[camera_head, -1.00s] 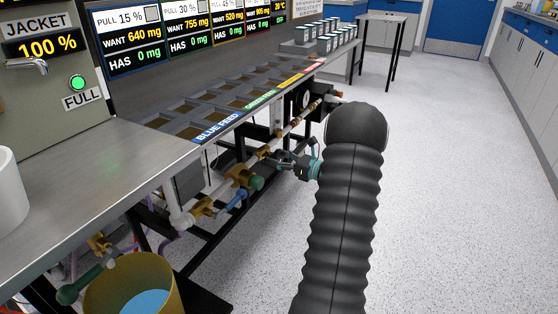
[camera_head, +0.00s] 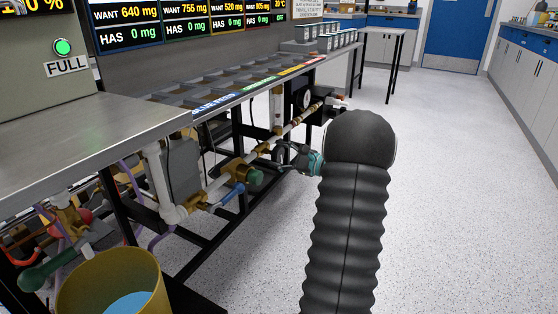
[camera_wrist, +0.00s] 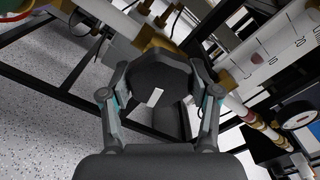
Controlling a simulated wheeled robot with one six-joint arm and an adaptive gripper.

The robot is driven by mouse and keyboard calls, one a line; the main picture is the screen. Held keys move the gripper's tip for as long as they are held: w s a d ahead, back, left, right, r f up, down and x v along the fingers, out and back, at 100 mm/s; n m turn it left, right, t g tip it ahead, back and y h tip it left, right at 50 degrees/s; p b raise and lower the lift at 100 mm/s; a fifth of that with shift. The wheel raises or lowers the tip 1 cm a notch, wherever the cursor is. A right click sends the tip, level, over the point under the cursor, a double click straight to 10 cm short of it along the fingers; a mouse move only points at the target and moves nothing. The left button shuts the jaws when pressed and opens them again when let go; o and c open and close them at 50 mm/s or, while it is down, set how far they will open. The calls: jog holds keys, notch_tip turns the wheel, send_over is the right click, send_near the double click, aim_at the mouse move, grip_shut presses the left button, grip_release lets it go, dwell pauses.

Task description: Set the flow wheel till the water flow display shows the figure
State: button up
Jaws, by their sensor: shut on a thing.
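The flow wheel (camera_wrist: 165,78), a dark knob with a white mark on its face, fills the middle of the wrist view. My gripper (camera_wrist: 158,88) has one finger on each side of it and is shut on it. In the head view my gripper (camera_head: 284,153) is beside the pipe under the bench, and the wheel is mostly hidden by its fingers. No readable water flow figure shows in either view.
A clear graduated tube (camera_wrist: 275,45) and a round gauge (camera_wrist: 295,115) are close in the wrist view. A yellow bucket (camera_head: 112,285) stands at lower left. Floor on the right is clear.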

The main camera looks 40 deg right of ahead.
jog(key=shift+n, duration=0.6)
jog(key=o, duration=1.2)
jog(key=shift+c, duration=0.2)
jog(key=v, duration=1.2)
